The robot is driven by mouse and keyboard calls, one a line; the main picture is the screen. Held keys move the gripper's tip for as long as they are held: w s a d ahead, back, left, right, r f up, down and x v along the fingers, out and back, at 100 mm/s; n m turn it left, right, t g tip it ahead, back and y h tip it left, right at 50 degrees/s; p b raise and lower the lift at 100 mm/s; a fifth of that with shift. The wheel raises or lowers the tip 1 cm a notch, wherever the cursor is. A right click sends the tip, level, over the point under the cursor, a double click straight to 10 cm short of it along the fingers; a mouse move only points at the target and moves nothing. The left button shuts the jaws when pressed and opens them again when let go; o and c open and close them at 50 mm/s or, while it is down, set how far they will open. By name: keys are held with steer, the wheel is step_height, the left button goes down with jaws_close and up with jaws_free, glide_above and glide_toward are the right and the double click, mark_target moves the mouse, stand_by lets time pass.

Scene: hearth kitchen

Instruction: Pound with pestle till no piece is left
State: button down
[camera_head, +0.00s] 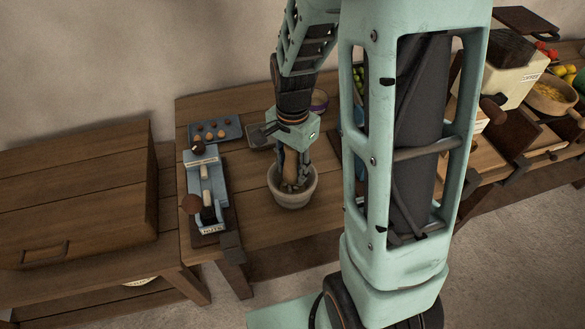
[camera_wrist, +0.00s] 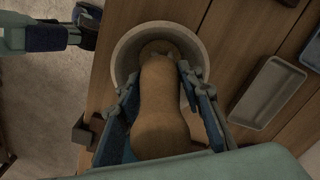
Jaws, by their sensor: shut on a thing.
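The pestle (camera_wrist: 163,105) is tan and bulbous, and my gripper (camera_wrist: 160,90) is shut around it. In the head view my gripper (camera_head: 293,168) points down over the mortar, with the pestle (camera_head: 290,165) upright between its fingers. The mortar (camera_head: 292,196) is a pale grey bowl on the wooden table. In the wrist view the mortar's rim (camera_wrist: 122,55) rings the pestle's lower end, which is inside the bowl. The pestle and fingers hide most of the bowl's inside, so I cannot tell whether pieces lie there.
A blue device labelled NUTS (camera_head: 205,190) stands left of the mortar. A dark tray of several round brown things (camera_head: 215,130) lies behind it. An empty grey tray (camera_wrist: 268,92) lies beside the mortar. A wooden chest (camera_head: 75,190) is at far left. My arm hides part of the table's right side.

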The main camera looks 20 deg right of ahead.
steer(key=shift+r, duration=0.7)
steer(key=shift+f, duration=0.1)
steer(key=shift+f+b, duration=0.45)
steer(key=shift+f, duration=0.3)
steer(key=shift+f+b, duration=1.3)
steer(key=shift+f, duration=0.3)
steer(key=shift+r+p, duration=1.9)
steer(key=shift+r, duration=0.45)
steer(key=shift+f+b, duration=0.6)
steer(key=shift+f, duration=0.15)
